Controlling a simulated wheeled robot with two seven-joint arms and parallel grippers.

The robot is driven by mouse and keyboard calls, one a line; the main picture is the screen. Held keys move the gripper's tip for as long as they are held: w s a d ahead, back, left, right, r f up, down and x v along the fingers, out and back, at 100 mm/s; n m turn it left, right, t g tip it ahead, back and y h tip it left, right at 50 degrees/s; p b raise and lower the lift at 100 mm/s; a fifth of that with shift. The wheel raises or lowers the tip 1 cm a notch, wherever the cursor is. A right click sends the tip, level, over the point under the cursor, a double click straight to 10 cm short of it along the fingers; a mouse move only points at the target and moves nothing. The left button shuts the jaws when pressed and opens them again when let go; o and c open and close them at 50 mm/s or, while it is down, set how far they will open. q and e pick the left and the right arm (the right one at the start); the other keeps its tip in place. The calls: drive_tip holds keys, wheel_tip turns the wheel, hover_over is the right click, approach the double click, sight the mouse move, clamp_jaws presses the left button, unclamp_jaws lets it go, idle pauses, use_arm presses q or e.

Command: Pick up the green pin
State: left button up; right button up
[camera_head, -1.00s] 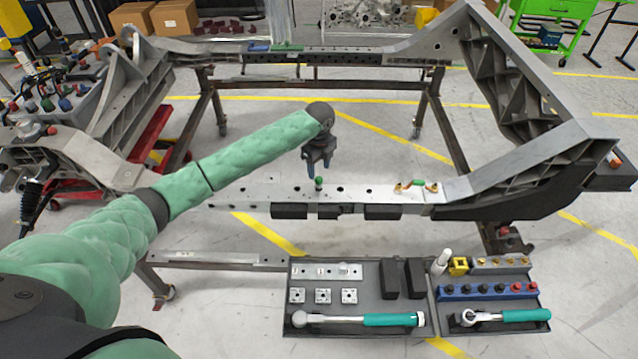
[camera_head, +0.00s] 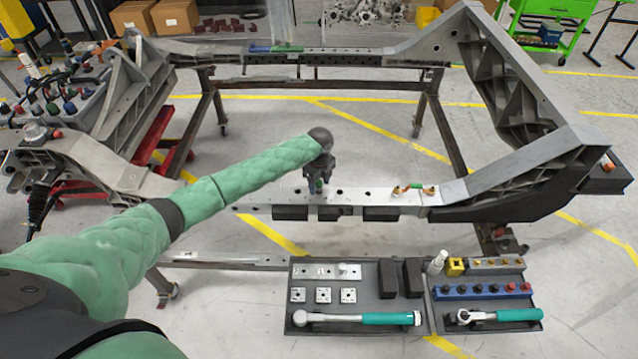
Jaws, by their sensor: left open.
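The green pin (camera_head: 318,186) stands upright in the near rail of the chassis frame (camera_head: 365,196), left of the rail's middle. Only its lower green part shows; my left gripper hides the rest. My left gripper (camera_head: 319,184) points down at the pin from above, with its dark fingers at or around the pin's top. The fingers are open, and I cannot tell whether they touch the pin. My right gripper is not in view.
A brass and green fitting (camera_head: 413,190) sits farther right on the same rail. Below the rail, a dark tray (camera_head: 371,305) holds blocks, plates and a torque wrench. A second tray (camera_head: 486,324) beside it holds sockets and a ratchet. Black blocks hang along the rail's front.

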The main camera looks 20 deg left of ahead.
use_arm(q)
drive_tip(key=shift+f, duration=0.2)
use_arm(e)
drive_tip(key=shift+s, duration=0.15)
use_arm(q)
clamp_jaws()
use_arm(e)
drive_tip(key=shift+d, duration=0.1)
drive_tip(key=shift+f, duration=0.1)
use_arm(q)
drive_tip(key=shift+r, duration=0.2)
drive_tip(key=shift+w+r+b, duration=0.1)
drive_tip(key=shift+r+b, duration=0.25)
drive_tip(key=shift+b, duration=0.15)
wheel_tip(320, 180, up, 2)
drive_tip(key=shift+r+b, duration=0.1)
drive_tip(key=shift+b, duration=0.7)
drive_tip(key=s+d+r+b, duration=0.3)
drive_tip(key=d+r, duration=0.4)
drive_tip(key=d, duration=0.4)
drive_tip(key=shift+r+b, duration=0.4)
drive_tip(key=shift+b, duration=0.35)
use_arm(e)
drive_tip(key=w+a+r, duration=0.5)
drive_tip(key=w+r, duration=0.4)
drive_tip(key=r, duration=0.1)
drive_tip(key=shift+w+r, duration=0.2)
use_arm(q)
drive_tip(key=shift+d+r, duration=0.1)
drive_tip(key=shift+d, duration=0.05)
